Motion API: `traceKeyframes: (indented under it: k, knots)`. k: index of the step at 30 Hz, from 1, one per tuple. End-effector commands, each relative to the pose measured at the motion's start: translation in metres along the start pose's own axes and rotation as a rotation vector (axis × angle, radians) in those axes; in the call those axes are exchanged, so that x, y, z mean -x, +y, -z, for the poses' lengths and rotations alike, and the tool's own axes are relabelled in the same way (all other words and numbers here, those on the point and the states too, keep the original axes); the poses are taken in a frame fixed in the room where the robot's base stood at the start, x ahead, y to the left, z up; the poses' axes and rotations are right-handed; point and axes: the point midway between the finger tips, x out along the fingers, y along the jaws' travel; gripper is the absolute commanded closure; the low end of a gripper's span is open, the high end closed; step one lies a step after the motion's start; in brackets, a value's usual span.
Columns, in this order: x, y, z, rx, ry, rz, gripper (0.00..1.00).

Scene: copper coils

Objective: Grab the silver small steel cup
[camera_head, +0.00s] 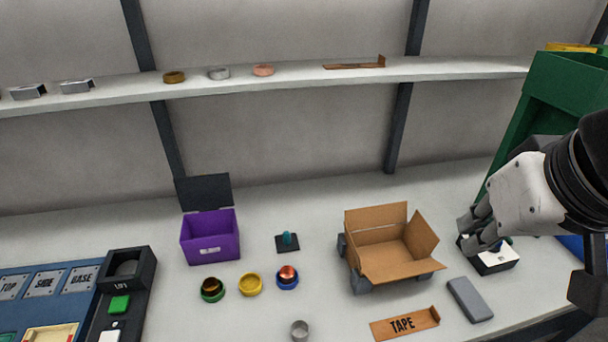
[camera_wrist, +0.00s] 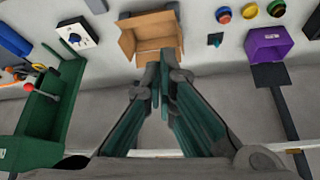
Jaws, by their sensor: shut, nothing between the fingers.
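The silver small steel cup (camera_head: 299,330) stands on the table near the bottom edge of the head view, in front of the coloured rings. My gripper (camera_head: 474,221) is at the right of the head view, above the table beside the white box with a dial, well away from the cup. In the wrist view my gripper (camera_wrist: 162,82) shows its fingertips together with nothing between them, in front of the cardboard box. I cannot make out the cup in the wrist view.
The open cardboard box (camera_head: 381,250) lies between the cup and my gripper. A green bin (camera_head: 545,100) is at right.

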Motion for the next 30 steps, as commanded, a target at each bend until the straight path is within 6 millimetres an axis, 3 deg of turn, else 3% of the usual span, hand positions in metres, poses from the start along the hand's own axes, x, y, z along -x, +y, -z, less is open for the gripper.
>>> traceKeyframes:
  k: [12, 17, 19, 30]
  knots:
    - [0.0, 0.0, 0.0, 0.0, 0.0, 0.0, 0.98]
    - [-0.006, -0.003, 0.004, 0.033, -0.015, 0.005, 0.61]
    - [-0.015, -0.008, 0.009, 0.08, -0.035, 0.011, 0.46]
    - [-0.106, -0.066, 0.036, 0.538, -0.189, 0.091, 0.44]
